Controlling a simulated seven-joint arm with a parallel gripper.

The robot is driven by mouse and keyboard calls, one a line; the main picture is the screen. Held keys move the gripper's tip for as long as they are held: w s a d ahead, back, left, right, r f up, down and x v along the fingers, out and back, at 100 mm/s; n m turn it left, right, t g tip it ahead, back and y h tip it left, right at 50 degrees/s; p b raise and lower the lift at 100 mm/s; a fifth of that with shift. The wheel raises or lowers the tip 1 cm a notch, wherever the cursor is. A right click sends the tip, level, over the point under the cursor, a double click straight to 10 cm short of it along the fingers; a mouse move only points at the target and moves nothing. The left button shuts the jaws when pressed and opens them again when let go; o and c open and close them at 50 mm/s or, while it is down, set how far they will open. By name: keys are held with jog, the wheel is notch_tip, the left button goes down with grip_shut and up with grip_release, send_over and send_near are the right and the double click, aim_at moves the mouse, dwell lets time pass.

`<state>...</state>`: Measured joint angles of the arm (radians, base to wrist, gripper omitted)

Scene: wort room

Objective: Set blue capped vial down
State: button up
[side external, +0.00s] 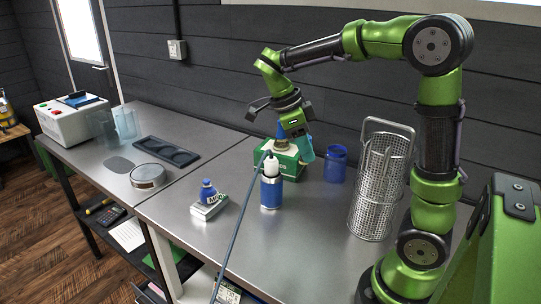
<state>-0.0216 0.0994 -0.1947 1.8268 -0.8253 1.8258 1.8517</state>
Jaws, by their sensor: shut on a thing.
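My gripper (292,141) points down over the green and white box (290,165) in the middle of the table. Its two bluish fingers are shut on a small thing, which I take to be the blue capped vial. The vial is mostly hidden between the fingers and blends with the box behind, so its cap and tilt cannot be made out. I cannot tell whether its bottom touches the box or hangs above it.
A white-topped bottle in a blue holder (271,192) stands just in front of the gripper. A blue bottle (208,190) sits on a small white block at left. A blue cup (336,164) and a tall mesh basket (380,190) stand at right.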

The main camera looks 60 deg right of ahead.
notch_tip(320, 180, down, 21)
jog(key=shift+r, duration=0.1)
dwell(0.4)
jog(key=o, duration=1)
jog(key=shift+o, duration=0.2)
jog(key=v, duration=1.1)
jog(key=s+a+r+n+t+y, duration=0.2)
jog(key=s+a+r+n+t, duration=0.2)
jog(key=n, duration=0.8)
jog(key=s+a+r+n+t+y, duration=0.2)
jog(key=s+a+r+n+t, duration=0.3)
jog(key=n, duration=0.8)
jog(key=shift+a+r+t+y, duration=0.3)
jog(key=shift+a+r+t, duration=0.7)
jog(key=shift+r, duration=0.8)
